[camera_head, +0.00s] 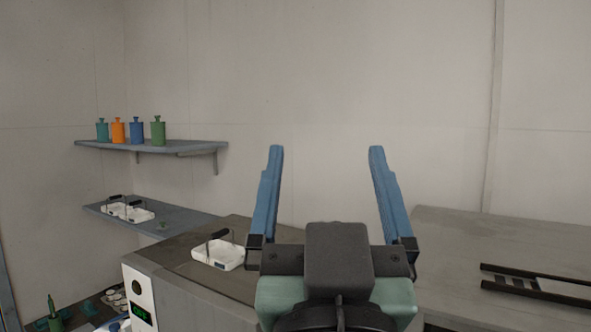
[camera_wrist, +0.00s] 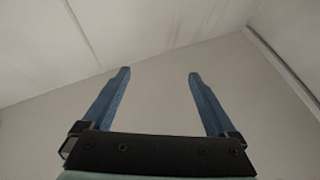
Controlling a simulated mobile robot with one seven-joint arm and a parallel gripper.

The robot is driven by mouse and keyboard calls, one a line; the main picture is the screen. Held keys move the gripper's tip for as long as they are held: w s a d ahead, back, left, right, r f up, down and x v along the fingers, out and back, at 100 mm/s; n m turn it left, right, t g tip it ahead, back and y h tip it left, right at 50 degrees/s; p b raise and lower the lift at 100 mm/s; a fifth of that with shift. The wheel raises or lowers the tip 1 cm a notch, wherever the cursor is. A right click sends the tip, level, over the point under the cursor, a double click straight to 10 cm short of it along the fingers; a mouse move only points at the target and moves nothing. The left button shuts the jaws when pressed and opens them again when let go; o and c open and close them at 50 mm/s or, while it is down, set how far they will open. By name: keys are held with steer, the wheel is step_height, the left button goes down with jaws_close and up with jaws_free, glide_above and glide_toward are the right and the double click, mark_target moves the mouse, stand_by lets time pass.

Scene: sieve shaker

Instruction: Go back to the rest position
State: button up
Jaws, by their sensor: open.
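My gripper (camera_head: 325,152) stands in front of the head camera with its two blue fingers pointing up and spread wide apart. Nothing is between the fingers. In the wrist view my gripper (camera_wrist: 158,75) is also open and empty, with only bare wall and ceiling beyond it. In the head view its lower part hides some of the bench and the gap behind it.
A white tray with a dark handle (camera_head: 218,252) sits on the cabinet (camera_head: 200,300) left of my gripper. Several coloured bottles (camera_head: 118,131) stand on the upper shelf (camera_head: 190,147). White trays (camera_head: 128,212) are on the lower shelf (camera_head: 190,222). A black rack (camera_head: 535,285) lies on the right bench (camera_head: 450,240).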

steer(key=s+a+r+t+y, duration=0.1)
steer(key=s+a+r+t, duration=0.1)
steer(key=s+r, duration=0.3)
steer(key=shift+s+a+r+n+t+y, duration=0.25)
steer(key=shift+s+a+n+t+y, duration=0.05)
steer(key=shift+s+a+t, duration=0.1)
